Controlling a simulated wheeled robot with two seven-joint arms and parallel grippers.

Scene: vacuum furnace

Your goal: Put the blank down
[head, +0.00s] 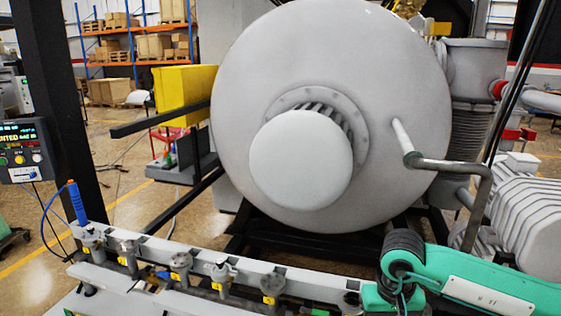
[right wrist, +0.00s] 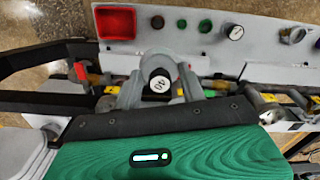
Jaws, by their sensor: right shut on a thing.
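My right gripper (right wrist: 160,92) is shut on a grey rounded piece, the blank (right wrist: 158,66), which has a white end disc marked with dark digits. In the right wrist view it is in front of a pale rail with yellow-tagged fittings; whether it touches anything below is hidden. In the head view my green right arm comes in at the lower right, over the right end of the pale rail (head: 140,243); the gripper's jaws and the blank cannot be made out there. My left gripper is in neither view.
A large grey furnace vessel (head: 250,90) stands behind the rail. Several grey fittings with yellow tags, one of them here (head: 221,270), line the rail. A blue-handled tool (head: 77,203) stands at its left end.

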